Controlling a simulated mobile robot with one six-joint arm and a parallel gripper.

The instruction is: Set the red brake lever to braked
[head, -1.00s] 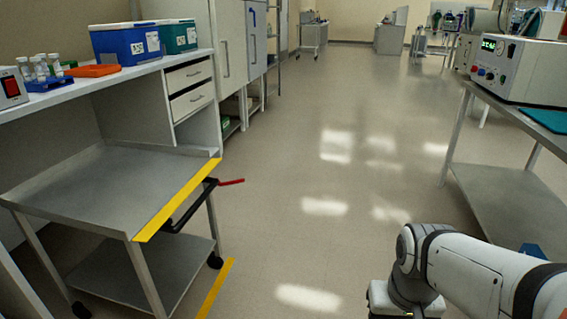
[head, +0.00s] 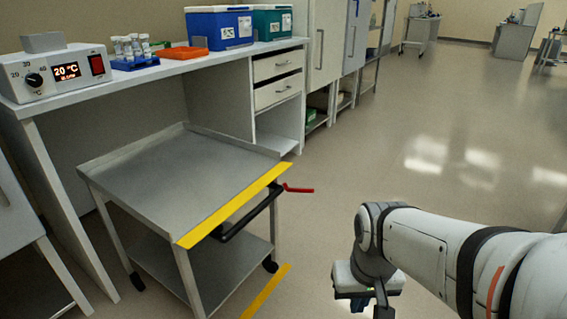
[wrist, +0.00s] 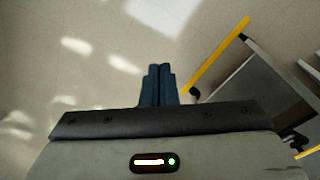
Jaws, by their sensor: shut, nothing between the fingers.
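The red brake lever (head: 298,189) sticks out to the right from the far end of the cart's black handle (head: 246,214), beside the yellow-striped edge, in the head view. The grey steel cart (head: 165,180) stands by the bench at left; its corner also shows at right in the wrist view (wrist: 250,88). My gripper (wrist: 158,70) is shut and empty over bare floor in the wrist view, apart from the cart. In the head view my arm is right of the cart and its fingertips are mostly out of view. The lever is not clear in the wrist view.
A white bench (head: 160,72) behind the cart holds a heater box (head: 55,72), a tube rack (head: 135,62), an orange tray (head: 183,54) and a blue bin (head: 220,27). A yellow floor stripe (head: 265,292) lies by the cart.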

